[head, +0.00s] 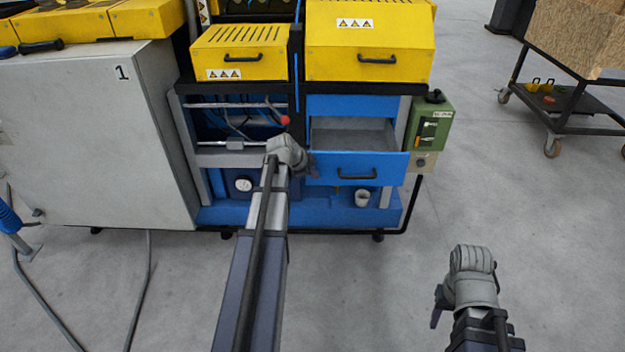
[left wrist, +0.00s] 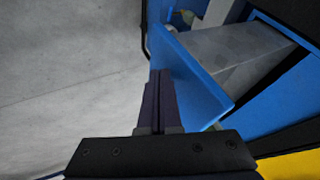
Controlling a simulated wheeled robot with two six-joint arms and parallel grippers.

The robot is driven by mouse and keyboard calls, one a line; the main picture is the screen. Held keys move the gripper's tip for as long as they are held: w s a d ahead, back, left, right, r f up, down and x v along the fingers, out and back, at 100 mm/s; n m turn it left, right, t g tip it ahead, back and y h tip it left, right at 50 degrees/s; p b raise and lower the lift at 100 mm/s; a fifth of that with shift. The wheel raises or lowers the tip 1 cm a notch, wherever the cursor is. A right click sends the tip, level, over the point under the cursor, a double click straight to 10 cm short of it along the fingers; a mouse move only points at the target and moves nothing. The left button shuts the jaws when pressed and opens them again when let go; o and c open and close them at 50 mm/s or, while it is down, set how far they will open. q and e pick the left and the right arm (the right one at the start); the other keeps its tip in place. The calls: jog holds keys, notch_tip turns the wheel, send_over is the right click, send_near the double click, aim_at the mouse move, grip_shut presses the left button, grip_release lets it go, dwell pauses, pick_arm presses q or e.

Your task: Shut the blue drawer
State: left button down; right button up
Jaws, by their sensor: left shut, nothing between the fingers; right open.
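The blue drawer (head: 356,169) stands pulled out of the blue machine frame, and its grey inside shows. It has a black handle on its front. In the left wrist view the drawer front (left wrist: 190,75) runs diagonally beside my fingers. My left gripper (head: 311,165) is at the left end of the drawer front, shut and empty. In the left wrist view its closed fingers (left wrist: 158,85) point toward the drawer front; I cannot tell whether they touch it. My right gripper (head: 437,306) is low at the right, open, over the floor and away from the drawer.
Yellow covers (head: 367,45) with black handles sit above the drawer. A green box (head: 430,122) is mounted right of it. A grey cabinet (head: 90,140) is at left. A black cart (head: 570,110) stands back right. Floor at right is clear.

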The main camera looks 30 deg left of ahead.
pick_arm(q)
send_over(315, 146)
jog(key=shift+s, duration=0.15)
jog(key=shift+w+a, duration=0.15)
jog(key=shift+w, duration=0.05)
dwell(0.3)
jog(key=shift+r, duration=0.1)
dwell(0.4)
